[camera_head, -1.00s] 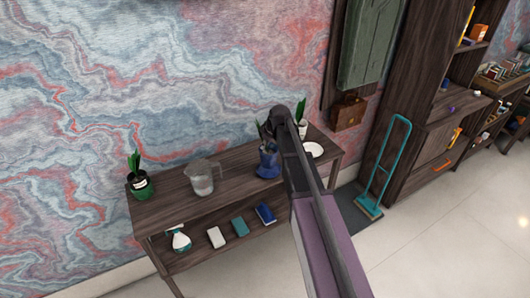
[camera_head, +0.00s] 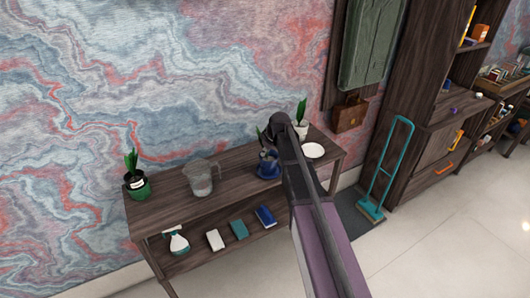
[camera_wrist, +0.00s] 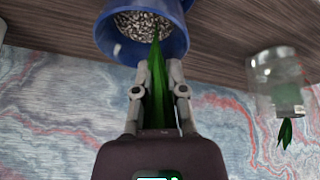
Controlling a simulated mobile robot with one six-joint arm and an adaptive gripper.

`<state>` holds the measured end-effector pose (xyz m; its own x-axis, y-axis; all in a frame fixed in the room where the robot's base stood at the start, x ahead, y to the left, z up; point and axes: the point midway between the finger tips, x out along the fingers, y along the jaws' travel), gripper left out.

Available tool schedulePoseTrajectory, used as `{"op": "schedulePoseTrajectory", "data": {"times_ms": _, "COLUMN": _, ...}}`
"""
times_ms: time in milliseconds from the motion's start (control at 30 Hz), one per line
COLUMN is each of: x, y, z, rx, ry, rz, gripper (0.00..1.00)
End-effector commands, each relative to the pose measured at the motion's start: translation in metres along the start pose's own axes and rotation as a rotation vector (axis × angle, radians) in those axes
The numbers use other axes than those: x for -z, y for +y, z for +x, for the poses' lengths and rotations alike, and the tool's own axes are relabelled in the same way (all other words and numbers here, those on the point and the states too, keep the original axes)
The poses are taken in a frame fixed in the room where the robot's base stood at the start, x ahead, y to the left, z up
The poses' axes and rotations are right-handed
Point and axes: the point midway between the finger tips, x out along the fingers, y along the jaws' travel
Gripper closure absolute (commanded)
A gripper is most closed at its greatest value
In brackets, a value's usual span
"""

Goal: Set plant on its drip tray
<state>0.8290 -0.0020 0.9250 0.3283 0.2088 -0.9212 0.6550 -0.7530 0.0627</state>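A plant in a blue pot (camera_head: 268,169) stands on the wooden console, partly behind my arm. In the wrist view the blue pot (camera_wrist: 187,42) shows grey gravel and a long green leaf (camera_wrist: 157,85). My gripper (camera_wrist: 159,68) is open at the pot's rim, with one finger on each side of the leaf. Gaps show beside the leaf, and I cannot tell whether a finger touches the rim. In the head view my arm's wrist hides the fingers. A white round dish, likely the drip tray (camera_head: 313,150), lies on the console to the right, empty.
A clear jug (camera_head: 199,178) stands left of the blue pot, also in the wrist view (camera_wrist: 275,85). A plant in a green pot (camera_head: 139,187) is at the left end; one in a white pot (camera_head: 301,127) is behind the dish. The lower shelf holds a spray bottle (camera_head: 178,243).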

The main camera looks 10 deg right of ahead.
Motion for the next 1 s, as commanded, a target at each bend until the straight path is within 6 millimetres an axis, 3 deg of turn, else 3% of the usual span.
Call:
{"op": "schedulePoseTrajectory", "data": {"times_ms": 33, "x": 0.000, "y": 0.000, "z": 0.000, "rx": 0.000, "ry": 0.000, "rz": 0.000, "gripper": 0.67}}
{"op": "schedulePoseTrajectory", "data": {"times_ms": 100, "x": 0.000, "y": 0.000, "z": 0.000, "rx": 0.000, "ry": 0.000, "rz": 0.000, "gripper": 0.50}}
{"op": "schedulePoseTrajectory", "data": {"times_ms": 667, "x": 0.001, "y": 0.000, "z": -0.004, "rx": 0.000, "ry": 0.000, "rz": 0.000, "gripper": 0.50}}
{"op": "schedulePoseTrajectory", "data": {"times_ms": 1000, "x": 0.002, "y": 0.000, "z": -0.028, "rx": 0.000, "ry": 0.000, "rz": 0.001, "gripper": 0.50}}
